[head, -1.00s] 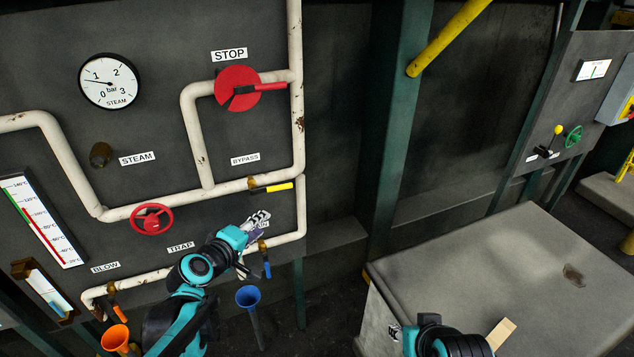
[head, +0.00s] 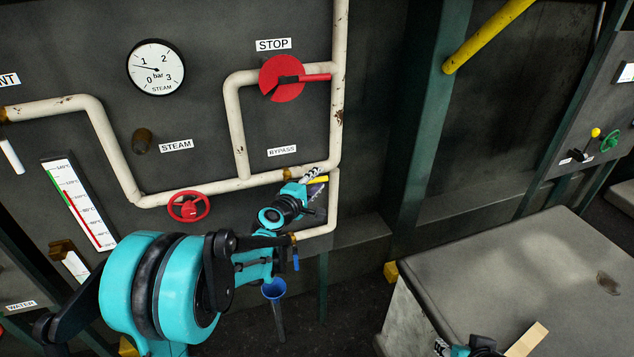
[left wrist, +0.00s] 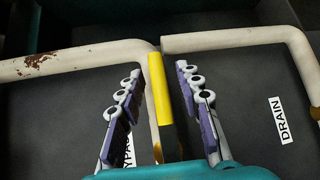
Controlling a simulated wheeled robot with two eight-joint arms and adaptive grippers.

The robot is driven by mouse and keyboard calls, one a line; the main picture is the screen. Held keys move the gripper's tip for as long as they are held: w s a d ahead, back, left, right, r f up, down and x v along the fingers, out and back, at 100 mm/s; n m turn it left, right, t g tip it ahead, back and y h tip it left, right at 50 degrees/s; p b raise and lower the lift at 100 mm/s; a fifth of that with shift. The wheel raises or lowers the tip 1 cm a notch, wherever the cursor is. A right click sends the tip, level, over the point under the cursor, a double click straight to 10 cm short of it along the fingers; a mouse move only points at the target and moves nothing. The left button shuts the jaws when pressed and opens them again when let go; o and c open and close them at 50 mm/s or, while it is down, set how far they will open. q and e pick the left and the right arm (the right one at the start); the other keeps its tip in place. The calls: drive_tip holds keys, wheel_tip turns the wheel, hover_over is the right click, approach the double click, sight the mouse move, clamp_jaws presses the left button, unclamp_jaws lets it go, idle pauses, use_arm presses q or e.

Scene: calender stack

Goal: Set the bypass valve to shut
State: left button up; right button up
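The bypass valve has a yellow lever (head: 319,180) on a brass body (head: 288,174) in the cream pipe, below the BYPASS label (head: 282,151). The lever lies roughly along the pipe, partly hidden by my gripper in the head view. My left gripper (head: 314,183) is at the lever. In the left wrist view the yellow lever (left wrist: 159,92) lies between the two spread fingers, with a gap on each side. My right gripper (head: 442,347) is only partly seen at the bottom edge; its opening cannot be made out.
Cream pipes (head: 120,165) run over the dark panel around the lever. A red handwheel (head: 188,206) is to the left, the red STOP valve (head: 283,78) above. A blue-handled valve (head: 295,260) and blue funnel (head: 273,289) are below. A grey block (head: 530,270) stands at right.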

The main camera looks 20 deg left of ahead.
use_arm(q)
drive_tip(key=shift+w, duration=0.1)
clamp_jaws()
idle(0.3)
drive_tip(key=s+a+f+m+g+y+p, duration=0.2)
drive_tip(key=s+a+f+m+g+y, duration=0.2)
drive_tip(key=a+f+m+g+y, duration=0.2)
drive_tip(key=shift+s+a+f+m+g+y+p, duration=0.25)
drive_tip(key=shift+f+m+g+y, duration=0.75)
drive_tip(key=shift+g+y, duration=0.9)
drive_tip(key=shift+d+r, duration=0.1)
